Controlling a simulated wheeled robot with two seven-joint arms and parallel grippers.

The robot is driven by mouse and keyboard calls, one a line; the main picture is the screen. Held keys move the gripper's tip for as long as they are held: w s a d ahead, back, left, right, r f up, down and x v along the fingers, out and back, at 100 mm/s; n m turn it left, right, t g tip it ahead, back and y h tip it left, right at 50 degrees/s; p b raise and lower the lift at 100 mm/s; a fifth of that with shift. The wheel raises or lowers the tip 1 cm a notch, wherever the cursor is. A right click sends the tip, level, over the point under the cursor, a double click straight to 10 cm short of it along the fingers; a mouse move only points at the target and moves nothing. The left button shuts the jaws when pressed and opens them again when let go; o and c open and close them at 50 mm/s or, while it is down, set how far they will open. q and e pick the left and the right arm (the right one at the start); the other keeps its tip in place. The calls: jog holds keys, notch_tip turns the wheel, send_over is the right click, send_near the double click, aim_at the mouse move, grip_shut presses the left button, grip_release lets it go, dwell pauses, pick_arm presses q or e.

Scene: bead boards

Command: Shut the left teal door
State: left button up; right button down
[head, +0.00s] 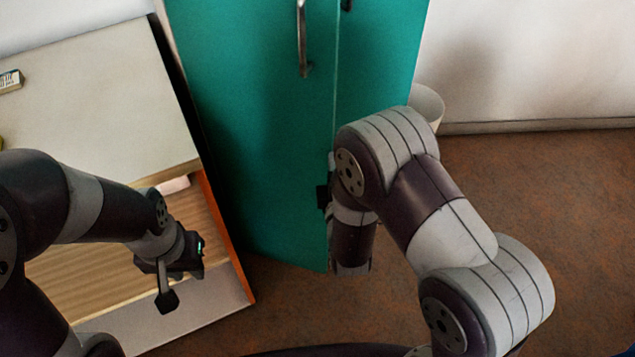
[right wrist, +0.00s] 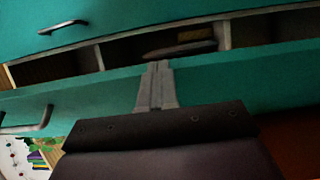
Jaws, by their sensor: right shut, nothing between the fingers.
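The left teal door (head: 250,130) with its upright metal handle (head: 302,40) stands in the middle of the head view. In the right wrist view the left teal door (right wrist: 90,95) stands ajar, with a gap showing open shelf compartments behind it. My right gripper (right wrist: 157,66) is shut and empty, its fingertips overlapping the door's edge in the picture; I cannot tell if they touch it. My right arm hides most of this gripper in the head view. My left gripper (head: 178,282) hangs over the wooden unit, left of the door; its finger gap is unclear.
The other teal door (head: 380,60) is at the right; its handle (right wrist: 62,27) shows in the right wrist view. A pale-topped wooden unit (head: 95,95) stands at the left. A white bin (head: 428,103) is by the wall. The brown floor (head: 570,210) is clear at the right.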

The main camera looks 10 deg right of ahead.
jog(key=w+d+n+y+b, duration=0.1)
jog(key=w+d+y+b, duration=0.1)
jog(key=w, duration=0.8)
jog(key=w+d+n+y+b, duration=0.1)
jog(key=w+n+y+b, duration=0.1)
jog(key=w, duration=0.9)
jog(key=shift+w+d+y, duration=0.15)
jog(key=shift+d+y, duration=0.15)
jog(key=shift+d, duration=0.05)
